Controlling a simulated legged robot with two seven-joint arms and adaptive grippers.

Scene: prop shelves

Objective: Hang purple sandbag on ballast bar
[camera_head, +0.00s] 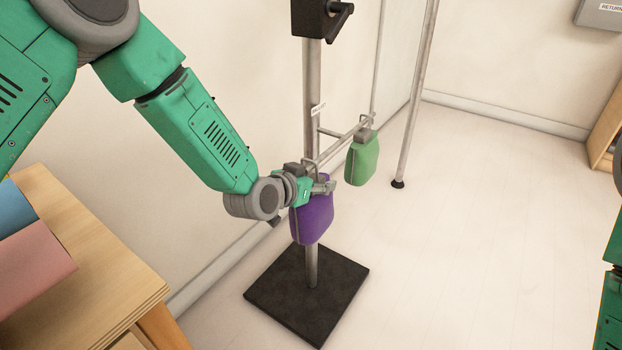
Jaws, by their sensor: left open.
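The purple sandbag (313,221) is upright just in front of the stand's pole, at the near end of the ballast bar (344,140). Its top is partly hidden by my left gripper (325,187), so I cannot see clearly how it meets the bar. My left gripper is open, with its fingers at the top of the purple sandbag. A green sandbag (362,160) hangs at the bar's far end. My right gripper is out of view; only part of the right arm shows at the right edge.
The bar's pole (312,120) stands on a black square base (307,292). A wooden table (95,270) with pink (32,258) and blue items is at the lower left. Another thin pole (413,100) stands behind. The floor to the right is clear.

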